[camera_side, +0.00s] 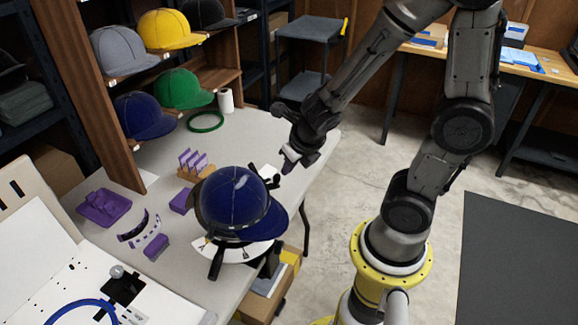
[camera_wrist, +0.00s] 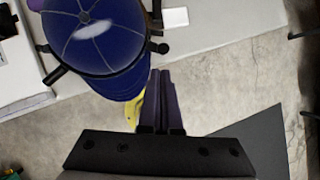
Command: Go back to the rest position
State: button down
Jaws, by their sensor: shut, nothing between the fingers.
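My gripper (camera_side: 290,163) is in the side view, above the right part of the grey table (camera_side: 262,130), up and to the right of a dark blue cap. In the wrist view my gripper (camera_wrist: 161,100) has its two dark fingers together, with nothing between them. The blue cap (camera_side: 235,203) sits on a black stand at the table's front edge. It also shows in the wrist view (camera_wrist: 95,35), at the upper left and apart from my fingers. The stand is mostly hidden under the cap.
Purple blocks (camera_side: 155,247) and a purple tray (camera_side: 104,207) lie left of the cap. A wooden rack (camera_side: 92,90) holds several caps at the back left. A workbench (camera_side: 490,62) stands at the back right. Bare concrete floor (camera_side: 375,150) lies right of the table.

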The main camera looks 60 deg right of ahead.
notch_tip(320, 180, up, 13)
jog(key=s+m+t, duration=0.3)
jog(key=m, duration=1.1)
jog(key=s+a+m+g+y, duration=0.2)
jog(key=s+a+m, duration=0.4)
jog(key=m, duration=1.1)
jog(key=shift+s+r+m+y, duration=0.3)
jog(key=shift+s+r+y, duration=0.15)
jog(key=shift+s, duration=0.25)
